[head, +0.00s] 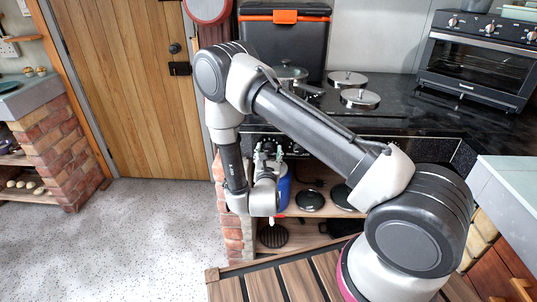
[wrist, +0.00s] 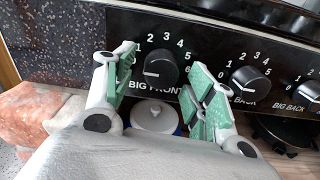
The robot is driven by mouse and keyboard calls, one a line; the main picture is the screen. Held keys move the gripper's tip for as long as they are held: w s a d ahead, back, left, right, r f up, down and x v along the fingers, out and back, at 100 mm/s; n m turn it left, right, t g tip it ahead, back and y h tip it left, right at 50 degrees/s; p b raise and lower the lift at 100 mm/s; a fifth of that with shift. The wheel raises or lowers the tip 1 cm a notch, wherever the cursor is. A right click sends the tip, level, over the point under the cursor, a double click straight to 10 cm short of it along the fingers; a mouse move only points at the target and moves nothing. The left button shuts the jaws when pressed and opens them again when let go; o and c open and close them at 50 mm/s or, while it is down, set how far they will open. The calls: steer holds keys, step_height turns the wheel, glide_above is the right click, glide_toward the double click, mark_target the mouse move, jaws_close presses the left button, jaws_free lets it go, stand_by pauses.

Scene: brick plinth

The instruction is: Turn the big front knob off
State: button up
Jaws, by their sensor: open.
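The big front knob (wrist: 161,68) is a round black knob on the black control panel, above the label "BIG FRONT" in the wrist view. A short white mark shows on its left side, pointing left; the panel number at that side is hidden by a finger. My gripper (wrist: 163,62) is open, with green-padded fingers either side of the knob. The fingers look near the panel, but I cannot tell if they touch the knob. In the head view my gripper (head: 268,152) is in front of the hob's panel, and the knob is hidden.
A neighbouring knob (wrist: 249,84) labelled "BACK" is just right of the right finger, and the big back knob (wrist: 309,90) is farther right. A white round lid (wrist: 155,116) is below the panel. Brickwork (wrist: 42,112) is at the left.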

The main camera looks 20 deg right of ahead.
steer(key=v, duration=1.2)
